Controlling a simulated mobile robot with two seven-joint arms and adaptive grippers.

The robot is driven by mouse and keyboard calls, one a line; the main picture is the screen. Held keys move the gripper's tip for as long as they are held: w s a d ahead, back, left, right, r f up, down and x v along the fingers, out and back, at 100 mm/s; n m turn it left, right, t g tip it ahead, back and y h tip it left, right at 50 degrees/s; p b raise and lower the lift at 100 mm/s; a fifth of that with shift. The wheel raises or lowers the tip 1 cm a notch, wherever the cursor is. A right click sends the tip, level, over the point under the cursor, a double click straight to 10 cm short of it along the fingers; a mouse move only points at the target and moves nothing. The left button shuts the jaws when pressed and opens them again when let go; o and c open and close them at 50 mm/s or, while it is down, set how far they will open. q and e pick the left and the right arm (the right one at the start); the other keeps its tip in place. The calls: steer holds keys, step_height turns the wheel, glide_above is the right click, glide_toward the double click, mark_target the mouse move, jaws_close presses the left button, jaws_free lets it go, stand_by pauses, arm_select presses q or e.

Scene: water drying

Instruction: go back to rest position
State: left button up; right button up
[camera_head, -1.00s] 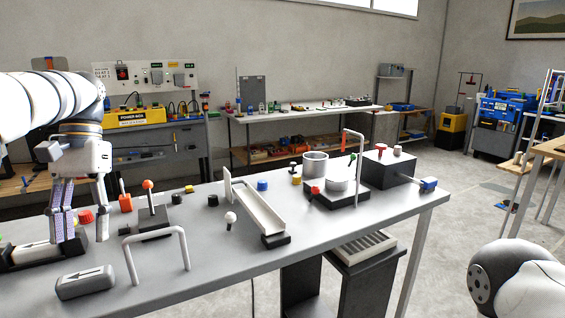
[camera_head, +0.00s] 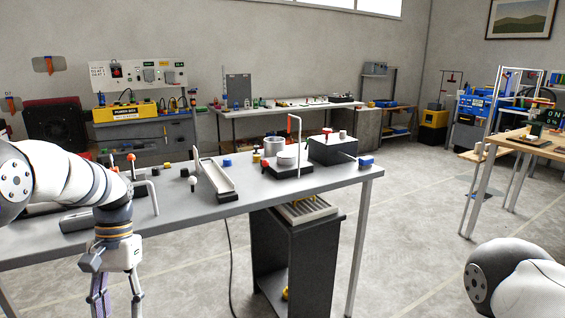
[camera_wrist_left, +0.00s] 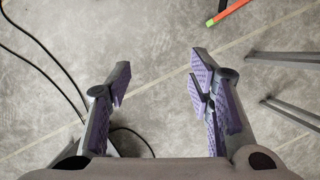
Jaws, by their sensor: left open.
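My left gripper (camera_head: 116,300) hangs pointing down in front of the near edge of the grey worktable (camera_head: 250,203) in the head view. In the left wrist view its two purple-padded fingers (camera_wrist_left: 158,85) are apart, with nothing between them but floor below. Its fingertips are partly cut off at the bottom of the head view. On the right, a white rounded part of my right arm (camera_head: 515,280) shows at the lower corner. My right gripper is not seen.
The worktable holds a chute (camera_head: 216,180), a black box (camera_head: 332,150) and small coloured parts. A dark shelf unit (camera_head: 290,250) stands underneath. Black cables (camera_wrist_left: 40,45) and thin metal legs (camera_wrist_left: 285,57) show in the wrist view. The floor at front right is clear.

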arm_select(q)
steer(key=s+d+f, duration=0.3)
steer(key=s+f, duration=0.7)
steer(key=s+d+f, duration=0.4)
steer(key=s+f, duration=0.5)
steer(key=f, duration=0.2)
steer(key=s+d+r+t, duration=0.1)
steer(key=s+d+r, duration=0.1)
steer(key=s, duration=1.6)
steer(key=shift+s+d+t, duration=0.15)
steer(key=shift+s+t, duration=0.2)
steer(key=shift+t, duration=0.05)
steer(key=shift+r, duration=0.1)
